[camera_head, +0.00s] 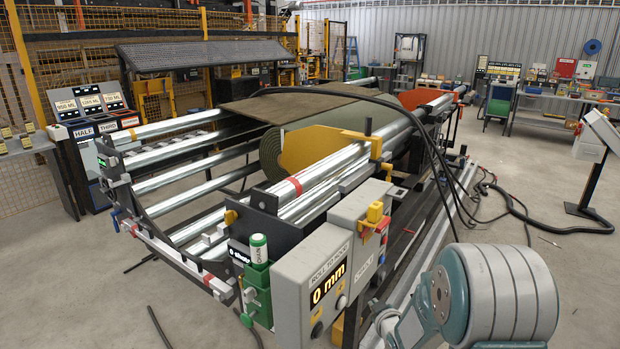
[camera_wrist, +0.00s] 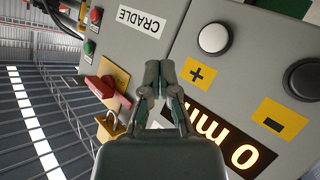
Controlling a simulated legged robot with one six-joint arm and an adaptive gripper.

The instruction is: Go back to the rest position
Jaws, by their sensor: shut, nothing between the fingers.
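My gripper (camera_wrist: 160,70) is in the middle of the wrist view, its two fingers together and nothing between them. It is in front of a grey control box (camera_wrist: 170,50), which appears tilted in that view; I cannot tell whether it touches it. The box also shows in the head view (camera_head: 300,270), with a lit display (camera_head: 328,283) reading 0 mm. The display shows upside down in the wrist view (camera_wrist: 220,138). Near the fingers are a white button (camera_wrist: 213,38), a plus label (camera_wrist: 197,72) and a red switch (camera_wrist: 100,92). My arm fills the lower right of the head view.
The roller machine (camera_head: 200,180) with a green turf roll (camera_head: 272,155) takes up the middle. Black cables (camera_head: 440,165) arch over the machine and lie on the floor. Open concrete floor lies at left and right.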

